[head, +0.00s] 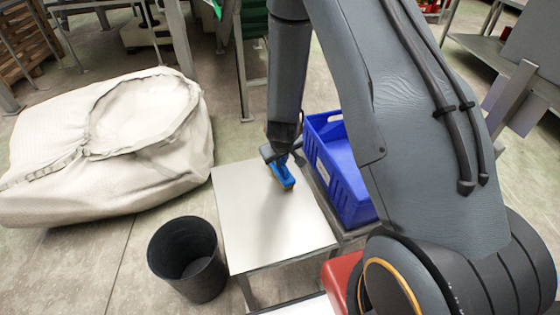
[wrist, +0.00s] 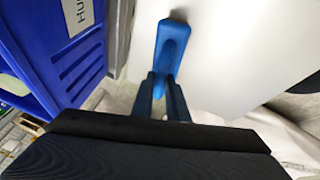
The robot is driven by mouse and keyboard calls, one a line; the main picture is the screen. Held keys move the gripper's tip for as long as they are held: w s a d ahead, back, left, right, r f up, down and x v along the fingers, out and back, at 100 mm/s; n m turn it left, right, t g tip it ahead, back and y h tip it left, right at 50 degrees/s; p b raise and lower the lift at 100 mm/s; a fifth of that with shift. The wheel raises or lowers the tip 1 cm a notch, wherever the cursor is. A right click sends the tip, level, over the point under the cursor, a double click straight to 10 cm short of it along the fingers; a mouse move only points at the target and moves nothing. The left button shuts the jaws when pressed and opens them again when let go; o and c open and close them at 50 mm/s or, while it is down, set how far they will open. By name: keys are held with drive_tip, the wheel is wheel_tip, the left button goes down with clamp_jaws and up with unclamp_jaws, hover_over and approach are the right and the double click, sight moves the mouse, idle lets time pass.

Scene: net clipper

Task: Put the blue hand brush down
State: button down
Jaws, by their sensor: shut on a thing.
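The blue hand brush (head: 284,178) is at the far part of the metal table (head: 262,226) in the head view. My gripper (head: 281,162) is above the table and shut on the brush. In the wrist view the brush (wrist: 172,45) extends away from my gripper's fingers (wrist: 163,92) over the pale tabletop (wrist: 235,50). The brush lies over the table surface; I cannot tell whether it touches it. The gripper's own body hides part of the lower wrist view.
A blue crate (head: 338,165) stands close to the table's right side; it also shows in the wrist view (wrist: 50,50). A black bin (head: 187,259) stands at the table's front left. A large white sack (head: 105,145) lies to the left. The near tabletop is clear.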

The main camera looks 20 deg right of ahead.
drive_tip(key=c, duration=1.7)
unclamp_jaws()
drive_tip(key=shift+f, duration=0.1)
drive_tip(key=shift+c, duration=0.2)
drive_tip(key=s+a+r+m+g+y+p, duration=0.1)
drive_tip(key=s+r, duration=0.6)
drive_tip(key=r, duration=0.4)
drive_tip(key=s+r+m+g+y+p, duration=0.1)
drive_tip(key=s+r, duration=0.6)
drive_tip(key=r, duration=0.3)
drive_tip(key=s+d+r+g, duration=0.1)
drive_tip(key=s+d+r, duration=0.1)
drive_tip(key=s, duration=0.4)
drive_tip(key=s+d+r+m+g, duration=0.1)
drive_tip(key=s+r, duration=0.3)
drive_tip(key=s, duration=0.2)
drive_tip(key=shift+d+m+g+h, duration=0.3)
drive_tip(key=shift+d+g+h, duration=0.05)
drive_tip(key=shift+g+h, duration=0.05)
drive_tip(key=shift+s, duration=0.1)
